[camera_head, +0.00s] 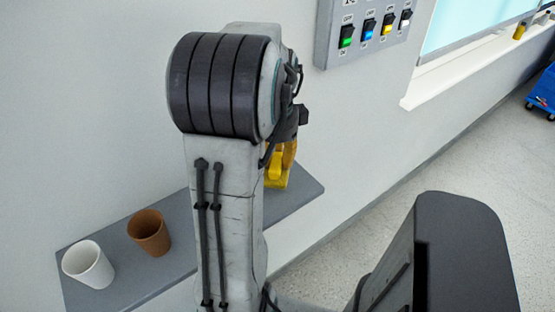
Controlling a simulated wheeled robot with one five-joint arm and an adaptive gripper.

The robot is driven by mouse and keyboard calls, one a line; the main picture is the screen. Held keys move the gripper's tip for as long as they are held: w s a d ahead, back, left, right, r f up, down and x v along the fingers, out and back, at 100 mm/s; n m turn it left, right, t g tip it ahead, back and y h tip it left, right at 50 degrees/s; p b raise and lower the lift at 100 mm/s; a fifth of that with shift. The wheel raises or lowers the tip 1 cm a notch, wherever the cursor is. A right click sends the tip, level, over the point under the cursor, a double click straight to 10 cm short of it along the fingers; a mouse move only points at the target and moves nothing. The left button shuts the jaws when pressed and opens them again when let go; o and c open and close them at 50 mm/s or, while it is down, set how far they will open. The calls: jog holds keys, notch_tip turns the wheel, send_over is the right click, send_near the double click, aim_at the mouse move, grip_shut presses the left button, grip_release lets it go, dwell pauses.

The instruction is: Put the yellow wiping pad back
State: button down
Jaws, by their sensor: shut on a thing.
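The yellow wiping pad (276,178) shows just right of my upright arm, over the right part of the grey shelf (297,190). Its left side is hidden behind my arm. My gripper (283,143) is mostly hidden behind the arm, with only dark parts showing above the pad. It is shut on the yellow wiping pad. I cannot tell whether the pad touches the shelf.
A white cup (88,265) and a brown cup (149,233) stand on the shelf's left part. A grey switch panel (335,45) with several coloured rocker switches hangs on the wall above. A white-framed window ledge (440,88) lies to the right. A blue cart (543,92) stands far right.

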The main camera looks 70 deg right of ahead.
aim_at(277, 157)
jog(key=shift+f, duration=0.5)
jog(key=shift+f, duration=0.1)
jog(key=shift+f, duration=0.1)
jog(key=c, duration=1.1)
grip_release()
jog(key=shift+o, duration=0.2)
notch_tip(277, 157, up, 12)
jog(key=p, duration=0.1)
jog(key=shift+a+r, duration=0.25)
jog(key=shift+a, duration=0.05)
